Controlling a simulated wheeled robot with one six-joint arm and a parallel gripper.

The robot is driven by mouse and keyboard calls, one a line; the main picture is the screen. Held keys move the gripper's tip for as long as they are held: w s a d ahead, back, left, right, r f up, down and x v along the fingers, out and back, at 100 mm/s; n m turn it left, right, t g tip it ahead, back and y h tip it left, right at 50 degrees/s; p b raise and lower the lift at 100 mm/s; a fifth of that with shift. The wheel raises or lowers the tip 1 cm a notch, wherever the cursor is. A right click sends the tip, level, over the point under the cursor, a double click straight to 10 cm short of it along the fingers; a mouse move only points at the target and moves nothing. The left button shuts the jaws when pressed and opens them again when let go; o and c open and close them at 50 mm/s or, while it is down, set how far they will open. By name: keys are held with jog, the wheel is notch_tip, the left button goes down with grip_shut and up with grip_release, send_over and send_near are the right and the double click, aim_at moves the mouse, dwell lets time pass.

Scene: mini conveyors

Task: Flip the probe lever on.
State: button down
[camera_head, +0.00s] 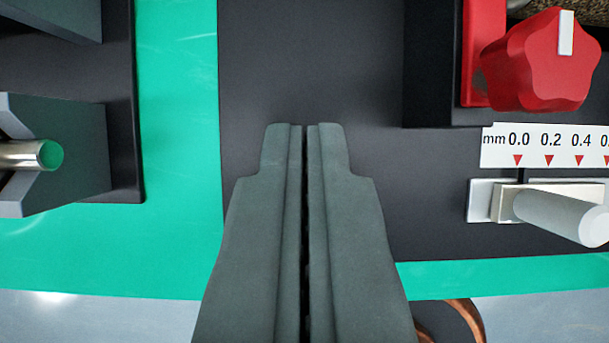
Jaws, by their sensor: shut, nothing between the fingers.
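My gripper (304,130) is in the middle of the view, its two dark grey fingers side by side and shut with nothing between them. The fingertips are over a bare dark panel (310,60). No part in view can be surely told as the probe lever. To the right of my gripper, apart from it, a light grey cylindrical handle (560,216) sticks out from a metal slider block under a white scale plate (500,146) marked in mm. Its right end is cut off by the picture edge.
A red star-shaped knob (540,60) with a white mark stands at the upper right beside a black block (430,65). At the left, a metal rod with a green tip (50,154) lies in a grey V-block (85,150). A green mat (178,130) runs between.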

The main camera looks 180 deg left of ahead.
jog(key=v, duration=0.9)
jog(key=shift+r, duration=0.35)
jog(key=shift+s, duration=0.15)
